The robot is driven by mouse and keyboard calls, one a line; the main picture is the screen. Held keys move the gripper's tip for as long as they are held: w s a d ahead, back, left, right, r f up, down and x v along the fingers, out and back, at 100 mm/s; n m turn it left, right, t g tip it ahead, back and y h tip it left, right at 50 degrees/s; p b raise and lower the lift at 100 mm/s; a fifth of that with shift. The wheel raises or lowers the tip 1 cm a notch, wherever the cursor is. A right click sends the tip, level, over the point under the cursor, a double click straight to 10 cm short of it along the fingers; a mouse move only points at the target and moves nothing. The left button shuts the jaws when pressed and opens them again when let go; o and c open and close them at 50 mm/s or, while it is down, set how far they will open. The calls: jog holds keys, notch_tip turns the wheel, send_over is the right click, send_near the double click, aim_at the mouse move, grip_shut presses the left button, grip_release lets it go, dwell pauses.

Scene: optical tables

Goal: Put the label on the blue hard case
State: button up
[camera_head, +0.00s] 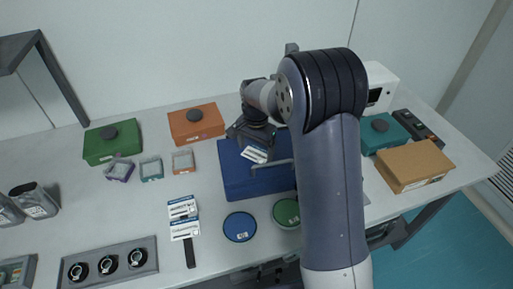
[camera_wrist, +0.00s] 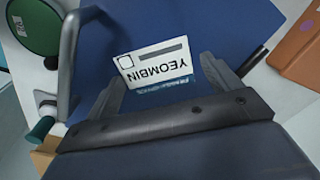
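The blue hard case (camera_head: 235,180) lies flat in the middle of the table, and its blue top fills much of the wrist view (camera_wrist: 225,30). A white label (camera_head: 254,155) with a blue strip shows over the case top just below my gripper (camera_head: 257,140). In the wrist view the label (camera_wrist: 152,62) reads YEOMBIN upside down. My gripper's fingers (camera_wrist: 163,75) stand apart on either side of it, with small gaps. The label looks flat on the case, tilted slightly from its edges; full contact cannot be told.
Two similar labels (camera_head: 184,218) lie left of the case. Blue and green discs (camera_head: 240,227) lie in front. Green (camera_head: 100,149) and orange cases (camera_head: 182,129) stand behind left; a teal case (camera_head: 370,140) and cardboard box (camera_head: 415,168) stand right. A handle (camera_wrist: 68,60) rises beside my gripper.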

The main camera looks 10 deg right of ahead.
aim_at(257, 154)
jog(key=shift+o, duration=0.3)
jog(key=shift+s+d+f, duration=0.1)
jog(key=shift+s+f, duration=0.15)
jog(key=shift+f, duration=0.2)
jog(key=shift+s+d+f, duration=0.1)
jog(key=shift+s+f, duration=0.1)
jog(key=shift+f, duration=0.25)
jog(key=shift+w+r+g+p, duration=0.1)
jog(key=shift+r+g+p, duration=0.2)
jog(key=shift+r+p, duration=0.15)
notch_tip(257, 154, up, 13)
jog(key=b, duration=0.1)
jog(key=shift+w, duration=0.2)
jog(key=shift+f, duration=0.1)
